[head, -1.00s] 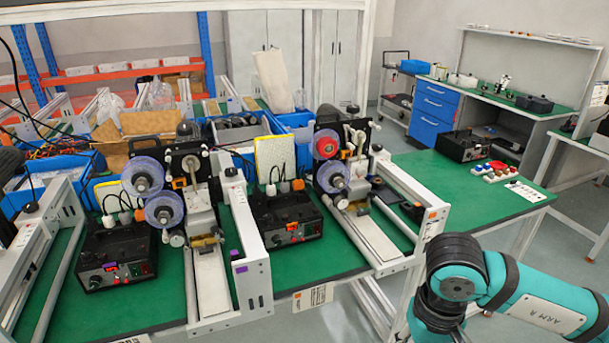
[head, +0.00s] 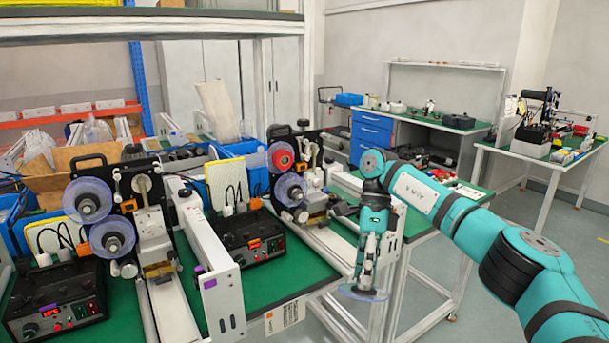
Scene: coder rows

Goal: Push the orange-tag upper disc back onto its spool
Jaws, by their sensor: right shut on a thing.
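The right-hand coder's upper spool (head: 282,156) shows a bare red hub with no clear disc on its front. A clear bluish lower disc (head: 291,190) sits on the spool below it. My right gripper (head: 365,281) points down in front of the table's front edge, right of and nearer than that coder. It is shut on a clear bluish disc (head: 360,293), held roughly flat below the fingers and apart from the spool. The coder's orange tag is not clear now. My left gripper is out of view.
The left-hand coder, with a purple tag (head: 209,284), carries two clear discs, upper (head: 87,201) and lower (head: 112,237). Black control boxes (head: 240,237) stand on the green table. The right coder's grey rail lies behind my gripper. Open floor (head: 480,300) is at the right.

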